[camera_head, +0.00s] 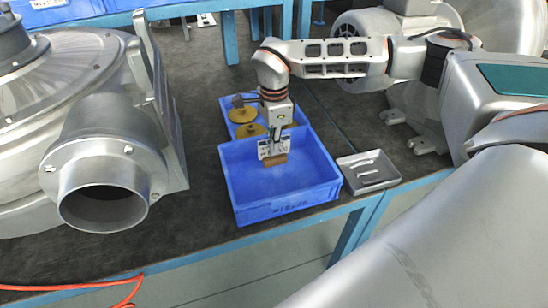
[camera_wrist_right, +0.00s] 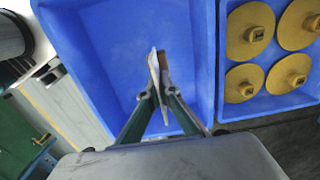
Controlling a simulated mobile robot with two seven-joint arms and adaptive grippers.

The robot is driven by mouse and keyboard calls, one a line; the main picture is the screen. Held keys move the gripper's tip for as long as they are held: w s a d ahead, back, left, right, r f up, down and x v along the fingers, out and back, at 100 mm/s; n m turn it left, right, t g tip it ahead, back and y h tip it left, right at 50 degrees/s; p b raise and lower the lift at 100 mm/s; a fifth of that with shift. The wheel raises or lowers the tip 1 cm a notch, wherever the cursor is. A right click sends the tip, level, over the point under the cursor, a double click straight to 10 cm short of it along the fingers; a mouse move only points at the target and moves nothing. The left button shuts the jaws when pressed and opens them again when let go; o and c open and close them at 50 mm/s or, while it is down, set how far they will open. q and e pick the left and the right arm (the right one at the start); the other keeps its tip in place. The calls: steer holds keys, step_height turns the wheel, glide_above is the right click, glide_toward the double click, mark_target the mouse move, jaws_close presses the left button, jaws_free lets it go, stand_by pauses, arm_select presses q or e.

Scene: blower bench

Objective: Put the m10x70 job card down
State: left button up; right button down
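The job card (camera_head: 272,149) is a small white card with dark print and a brown lower part, too small to read. In the right wrist view the card (camera_wrist_right: 154,72) stands nearly edge-on between the fingertips (camera_wrist_right: 160,92), above the bin's bare floor. I cannot tell whether its lower edge touches the floor. My left gripper is not in view.
A second blue bin (camera_head: 228,104) with yellow round parts (camera_head: 242,114) stands behind. A small grey metal tray (camera_head: 368,172) is right of the front bin. A large grey blower (camera_head: 90,130) fills the left. The bench edge (camera_head: 330,212) runs along the front.

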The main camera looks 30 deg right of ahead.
mark_target(274, 157)
steer(key=shift+f, duration=2.4)
steer(key=shift+f, duration=0.15)
steer(key=c, duration=2.3)
jaws_free()
step_height(274, 157, up, 12)
steer(key=shift+r, duration=0.2)
